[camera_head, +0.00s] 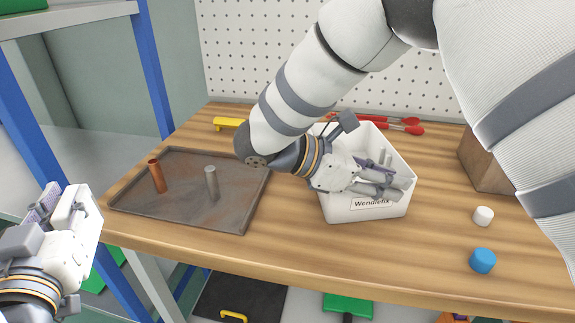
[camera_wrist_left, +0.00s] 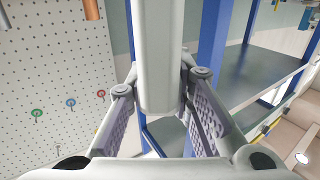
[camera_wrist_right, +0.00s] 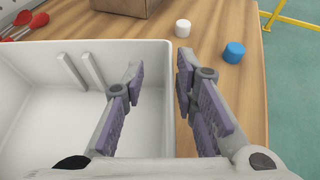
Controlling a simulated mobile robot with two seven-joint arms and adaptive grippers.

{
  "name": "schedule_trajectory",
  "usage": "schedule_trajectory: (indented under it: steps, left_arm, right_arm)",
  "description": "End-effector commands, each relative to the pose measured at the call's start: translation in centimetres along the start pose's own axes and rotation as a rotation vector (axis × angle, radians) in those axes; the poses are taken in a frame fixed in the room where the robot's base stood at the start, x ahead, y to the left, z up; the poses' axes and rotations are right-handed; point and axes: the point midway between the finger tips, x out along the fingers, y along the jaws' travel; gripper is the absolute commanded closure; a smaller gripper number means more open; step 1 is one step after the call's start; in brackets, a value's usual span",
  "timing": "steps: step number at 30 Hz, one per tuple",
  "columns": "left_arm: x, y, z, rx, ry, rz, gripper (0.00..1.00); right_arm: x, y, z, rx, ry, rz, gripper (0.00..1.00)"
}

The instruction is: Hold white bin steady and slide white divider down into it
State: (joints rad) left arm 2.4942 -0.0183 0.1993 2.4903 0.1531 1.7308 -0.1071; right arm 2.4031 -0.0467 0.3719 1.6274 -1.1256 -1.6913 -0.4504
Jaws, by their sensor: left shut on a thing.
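The white bin (camera_head: 342,206) stands on the wooden table with a label on its front. In the right wrist view the bin (camera_wrist_right: 30,100) shows a pair of raised ribs inside its far wall. My right gripper (camera_head: 384,178) is open at the bin. In the right wrist view one finger is over the inside and the other is outside, with the side wall between them. My left gripper (camera_head: 48,203) is off the table at the far left, shut on the white divider (camera_wrist_left: 157,55), which points away between its fingers in the left wrist view.
A dark metal tray (camera_head: 190,213) with a copper rod (camera_head: 157,176) and a grey rod (camera_head: 211,183) lies left of the bin. A white cap (camera_head: 483,215), a blue cap (camera_head: 482,260) and a brown box (camera_head: 487,165) are to the right. A blue-posted shelf stands at left.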

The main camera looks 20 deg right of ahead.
Motion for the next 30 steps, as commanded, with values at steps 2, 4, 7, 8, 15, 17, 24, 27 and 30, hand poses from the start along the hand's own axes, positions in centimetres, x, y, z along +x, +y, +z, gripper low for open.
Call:
schedule_trajectory:
  steps: [2, 4, 7, 8, 15, 17, 24, 27, 30]
  left_arm:
    - [0.0, -0.01, -0.08, 0.0, 0.002, 0.0, 1.0]
    - [-0.01, -0.01, -0.13, 0.0, 0.003, 0.0, 1.0]
    - [-0.01, -0.01, -0.16, 0.0, 0.003, 0.0, 1.0]
    - [-0.01, -0.01, -0.16, 0.0, 0.003, 0.0, 1.0]
    - [-0.01, -0.01, -0.16, 0.0, 0.003, 0.0, 1.0]
    - [-0.01, -0.01, -0.16, 0.0, 0.003, 0.0, 1.0]
    - [-0.01, -0.01, -0.16, 0.0, 0.003, 0.0, 1.0]
    - [-0.01, 0.0, -0.16, 0.0, 0.003, 0.0, 1.0]
    - [-0.01, -0.01, -0.16, 0.0, 0.003, 0.0, 1.0]
  right_arm:
    - [-0.02, 0.01, 0.08, 0.002, 0.0, 0.0, 0.73]
    - [-0.04, 0.01, 0.13, 0.003, 0.0, 0.001, 0.73]
    - [-0.04, 0.0, 0.15, 0.003, 0.0, 0.0, 0.8]
    - [-0.04, 0.0, 0.15, 0.003, 0.0, 0.001, 0.87]
    - [-0.04, 0.0, 0.15, 0.003, 0.0, 0.001, 1.0]
    - [-0.04, 0.0, 0.16, 0.003, 0.0, 0.001, 1.0]
    - [-0.04, 0.0, 0.16, 0.003, 0.0, 0.0, 1.0]
    - [-0.04, 0.0, 0.16, 0.003, 0.0, 0.0, 1.0]
    - [-0.04, 0.0, 0.16, 0.003, 0.0, 0.0, 0.95]
